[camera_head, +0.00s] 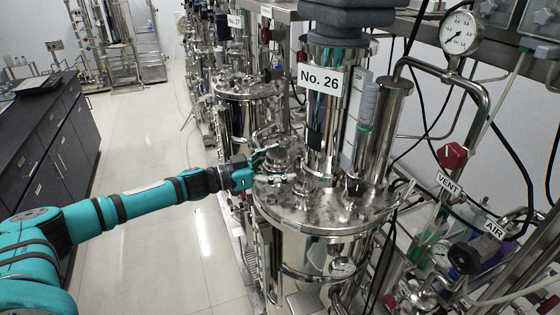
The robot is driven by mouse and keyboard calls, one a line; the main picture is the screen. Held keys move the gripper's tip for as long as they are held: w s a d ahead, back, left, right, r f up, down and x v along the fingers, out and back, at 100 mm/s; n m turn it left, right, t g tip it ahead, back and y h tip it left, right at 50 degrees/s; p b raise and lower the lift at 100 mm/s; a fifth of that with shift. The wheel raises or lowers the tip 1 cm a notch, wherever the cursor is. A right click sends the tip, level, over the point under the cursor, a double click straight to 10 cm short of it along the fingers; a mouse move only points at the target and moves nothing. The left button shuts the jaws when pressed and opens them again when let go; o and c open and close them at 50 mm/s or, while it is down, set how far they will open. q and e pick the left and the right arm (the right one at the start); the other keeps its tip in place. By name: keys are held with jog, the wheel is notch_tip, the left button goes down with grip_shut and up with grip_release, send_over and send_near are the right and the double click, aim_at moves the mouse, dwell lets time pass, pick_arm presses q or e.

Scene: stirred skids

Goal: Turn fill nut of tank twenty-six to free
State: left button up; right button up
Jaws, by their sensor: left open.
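Tank twenty-six (310,212) is a polished steel vessel with a "No. 26" sign (324,79) on its central column. Small fittings crowd the left part of its lid. My left gripper (270,167) reaches in from the left, teal and black, with its fingers apart at a steel fitting (277,157) on the lid's left side. I cannot tell whether the fingers touch this fitting, or whether it is the fill nut. My right gripper is not in view.
Pipes marked "VENT" (448,183) and "AIR" (494,230) and a pressure gauge (460,33) stand on the right. More tanks line up behind. A dark bench (45,150) stands at the left, with clear floor (150,130) between.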

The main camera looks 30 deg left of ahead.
pick_arm(q)
jog(key=shift+c, duration=0.4)
jog(key=c, duration=1.1)
jog(key=shift+f+n, duration=0.15)
jog(key=shift+n, duration=0.15)
jog(key=n+t+y+b, duration=0.1)
jog(key=t+y+b, duration=0.1)
jog(key=shift+f+n+y, duration=0.2)
jog(key=shift+n+y, duration=0.2)
jog(key=shift+n+t+y+b, duration=0.6)
jog(key=shift+n+y+b, duration=0.15)
jog(key=shift+y, duration=0.45)
jog(key=y, duration=0.1)
jog(key=n+y, duration=0.1)
jog(key=n+t+y, duration=0.1)
jog(key=shift+r+n+y+b, duration=0.25)
jog(key=shift+y+b, duration=0.05)
jog(key=shift+b, duration=0.1)
jog(key=shift+a+r+n+y, duration=0.15)
jog(key=shift+n+y, duration=0.55)
jog(key=shift+y, duration=0.4)
jog(key=shift+a+f+n+y, duration=0.1)
jog(key=shift+n+y, duration=0.6)
jog(key=shift+y, duration=0.4)
jog(key=shift+r+y, duration=0.1)
jog(key=shift+y, duration=0.2)
